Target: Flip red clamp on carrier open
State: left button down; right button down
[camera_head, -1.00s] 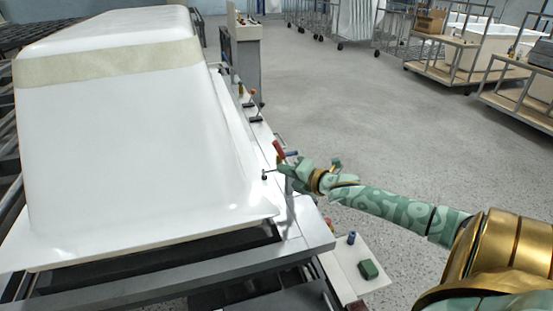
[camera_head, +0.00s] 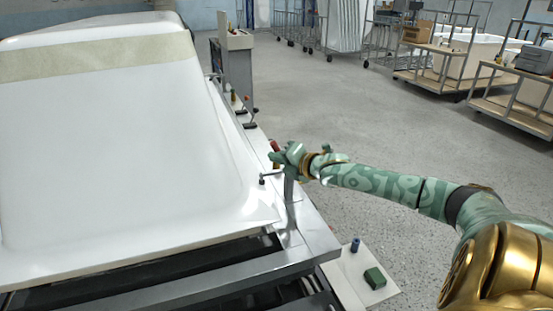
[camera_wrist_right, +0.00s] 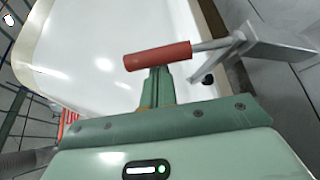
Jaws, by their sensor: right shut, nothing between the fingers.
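The red clamp handle (camera_wrist_right: 158,56) lies crosswise just beyond my right gripper (camera_wrist_right: 158,85) in the right wrist view. Its metal rod runs right to a grey clamp bracket (camera_wrist_right: 260,44) at the shell's rim. In the head view the red handle (camera_head: 275,146) shows only in part behind my right gripper (camera_head: 279,158). That gripper is shut and empty, with its fingertips at or very near the handle; contact is unclear. The white bathtub shell (camera_head: 120,150) lies upside down on the carrier (camera_head: 300,255). My left gripper is not in view.
More clamps with dark and orange handles (camera_head: 244,108) stand along the carrier's far right edge. A small plate with a green block (camera_head: 375,278) and a blue knob (camera_head: 355,244) juts out at lower right. Open floor (camera_head: 350,120) lies right of the carrier.

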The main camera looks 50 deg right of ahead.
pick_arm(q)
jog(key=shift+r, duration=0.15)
pick_arm(e)
jog(key=shift+s+d+r+m, duration=0.1)
jog(key=shift+d+r+m, duration=0.1)
jog(key=shift+m, duration=0.1)
